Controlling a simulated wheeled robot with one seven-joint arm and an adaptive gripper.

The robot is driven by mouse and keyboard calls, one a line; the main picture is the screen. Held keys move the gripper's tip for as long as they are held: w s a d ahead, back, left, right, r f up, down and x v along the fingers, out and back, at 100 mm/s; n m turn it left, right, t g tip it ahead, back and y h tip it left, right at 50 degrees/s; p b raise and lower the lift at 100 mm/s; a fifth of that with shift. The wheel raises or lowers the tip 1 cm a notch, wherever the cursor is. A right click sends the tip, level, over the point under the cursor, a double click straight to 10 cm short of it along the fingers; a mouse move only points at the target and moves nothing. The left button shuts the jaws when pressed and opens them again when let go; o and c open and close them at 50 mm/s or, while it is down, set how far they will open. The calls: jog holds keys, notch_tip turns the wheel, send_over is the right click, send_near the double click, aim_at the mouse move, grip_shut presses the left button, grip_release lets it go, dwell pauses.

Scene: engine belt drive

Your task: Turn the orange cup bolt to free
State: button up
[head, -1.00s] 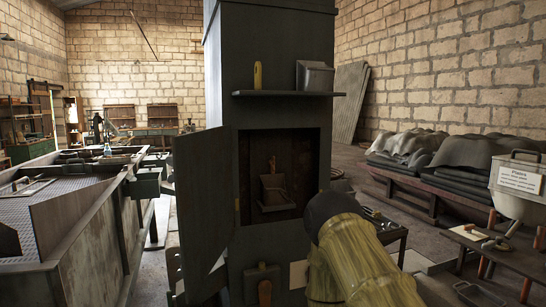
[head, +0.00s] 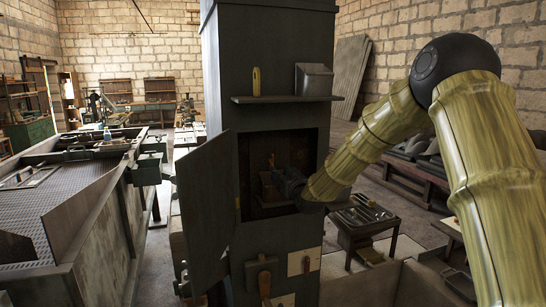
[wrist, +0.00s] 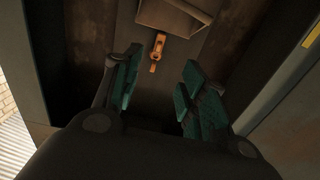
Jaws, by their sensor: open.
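The orange cup bolt (wrist: 157,48) is a small orange-brown piece on the back wall of an open niche, beside a tray-like holder (wrist: 175,14). In the head view only a little of the bolt (head: 271,161) shows inside the dark niche. My gripper (wrist: 157,85) is open, its two green-padded fingers apart with nothing between them. In the wrist view the bolt lies beyond the fingertips, in line with the gap. In the head view my gripper (head: 283,182) reaches into the niche from the right and hides part of the holder.
The grey cabinet door (head: 207,215) stands open at left. A shelf (head: 287,99) above the niche carries a yellow object (head: 256,81) and a grey box (head: 313,79). Below hangs an orange-handled part (head: 265,285). A small table (head: 362,226) stands right of the cabinet.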

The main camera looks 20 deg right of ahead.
aim_at(272, 160)
jog(key=shift+w+r+p, duration=0.25)
jog(key=shift+w+p, duration=0.6)
jog(key=shift+w, duration=1.05)
jog(key=shift+w+r+p, duration=0.25)
jog(key=shift+w+p, duration=0.6)
jog(key=shift+w, duration=1)
jog(key=shift+w+r+p, duration=0.25)
jog(key=shift+w+p, duration=0.6)
jog(key=shift+w, duration=1.05)
grip_shut()
